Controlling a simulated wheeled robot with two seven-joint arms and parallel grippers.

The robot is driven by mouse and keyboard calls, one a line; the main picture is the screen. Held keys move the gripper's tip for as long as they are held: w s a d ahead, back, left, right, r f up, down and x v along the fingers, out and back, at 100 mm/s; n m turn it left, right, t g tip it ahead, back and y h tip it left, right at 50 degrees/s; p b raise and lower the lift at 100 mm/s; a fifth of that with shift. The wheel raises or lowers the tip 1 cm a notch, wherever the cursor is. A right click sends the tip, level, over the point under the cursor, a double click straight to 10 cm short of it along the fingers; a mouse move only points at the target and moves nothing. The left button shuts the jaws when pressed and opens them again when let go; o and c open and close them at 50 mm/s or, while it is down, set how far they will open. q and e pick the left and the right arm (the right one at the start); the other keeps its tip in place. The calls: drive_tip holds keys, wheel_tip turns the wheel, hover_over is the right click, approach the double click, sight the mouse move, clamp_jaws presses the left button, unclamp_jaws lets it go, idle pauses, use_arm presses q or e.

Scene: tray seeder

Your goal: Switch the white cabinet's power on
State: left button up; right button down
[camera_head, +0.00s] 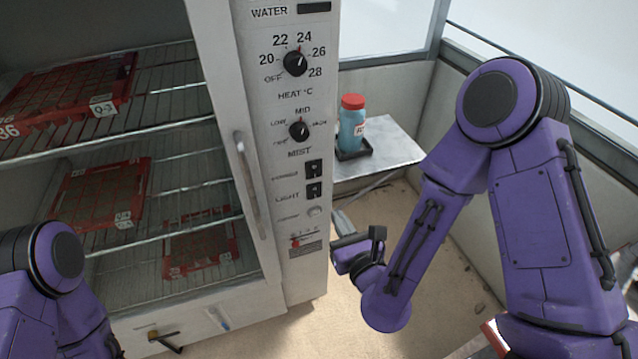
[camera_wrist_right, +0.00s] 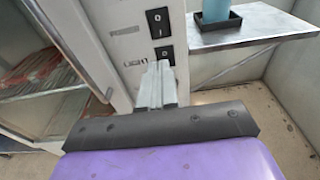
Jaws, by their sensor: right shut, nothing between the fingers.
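The white cabinet (camera_head: 262,140) stands open on the left, with its control panel on its right post. Two black rocker switches sit low on the panel: an upper one (camera_head: 313,168) with a blurred label, and a lower one (camera_head: 314,190) beside the word LIGHT. The wrist view shows the upper switch (camera_wrist_right: 158,22) and lower switch (camera_wrist_right: 165,54). My right gripper (camera_head: 341,221) is shut and empty, low beside the panel's right edge. In the wrist view its fingertips (camera_wrist_right: 158,72) overlap the panel just below the lower switch; contact cannot be told. My left gripper is not in view.
Red trays (camera_head: 100,195) lie on the wire shelves. A blue bottle with a red cap (camera_head: 352,128) stands on a side shelf (camera_head: 395,155).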

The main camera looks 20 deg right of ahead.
drive_tip(key=shift+f, duration=0.1)
drive_tip(key=b, duration=0.8)
approach(315, 177)
drive_tip(key=w, duration=0.2)
drive_tip(key=w+p, duration=0.1)
drive_tip(key=w, duration=0.1)
drive_tip(key=w+p, duration=0.1)
drive_tip(key=w, duration=0.1)
drive_tip(key=shift+w+a+f, duration=0.2)
drive_tip(key=shift+w+f, duration=0.1)
drive_tip(key=shift+w, duration=0.1)
